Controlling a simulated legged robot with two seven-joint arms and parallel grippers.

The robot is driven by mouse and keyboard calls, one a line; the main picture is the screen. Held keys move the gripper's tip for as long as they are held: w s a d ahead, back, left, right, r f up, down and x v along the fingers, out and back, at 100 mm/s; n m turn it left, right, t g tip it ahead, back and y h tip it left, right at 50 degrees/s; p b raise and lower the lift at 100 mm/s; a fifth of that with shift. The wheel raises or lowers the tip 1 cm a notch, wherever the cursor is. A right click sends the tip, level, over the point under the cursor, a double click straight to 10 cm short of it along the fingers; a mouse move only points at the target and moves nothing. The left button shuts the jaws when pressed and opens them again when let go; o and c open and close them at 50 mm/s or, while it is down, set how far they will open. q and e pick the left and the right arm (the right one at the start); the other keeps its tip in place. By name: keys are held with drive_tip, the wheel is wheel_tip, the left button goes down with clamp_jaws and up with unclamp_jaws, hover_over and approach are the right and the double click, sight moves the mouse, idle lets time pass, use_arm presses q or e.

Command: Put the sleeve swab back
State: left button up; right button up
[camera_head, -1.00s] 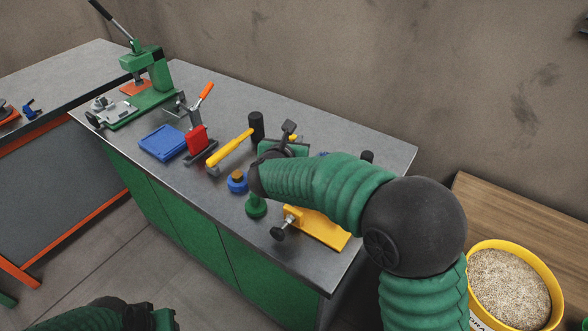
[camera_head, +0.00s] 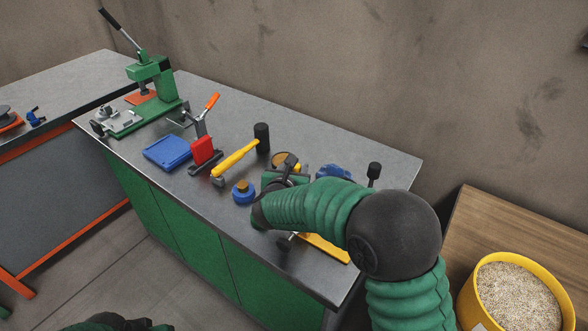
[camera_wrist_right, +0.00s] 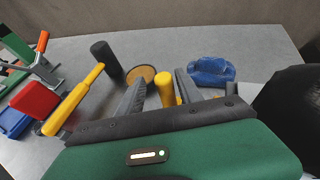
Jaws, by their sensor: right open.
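My right gripper (camera_head: 284,172) is over the right part of the bench, its fingers partly hidden by its own wrist. In the right wrist view its grey fingers (camera_wrist_right: 158,78) are apart, with a short yellow rod (camera_wrist_right: 165,88) showing between them; I cannot tell whether they touch it. This rod may be the sleeve swab, but the frames do not settle it. Of my left arm only a dark green and black part (camera_head: 118,323) shows at the bottom edge.
A blue pot (camera_head: 243,191), a brown-topped round tin (camera_head: 281,158) and a blue lumpy object (camera_head: 334,172) stand near the gripper. A red block (camera_head: 202,150), blue tray (camera_head: 167,152) and green press (camera_head: 151,85) are left. A yellow bucket (camera_head: 467,305) is right.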

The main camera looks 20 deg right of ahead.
drive_tip(key=v, duration=1.2)
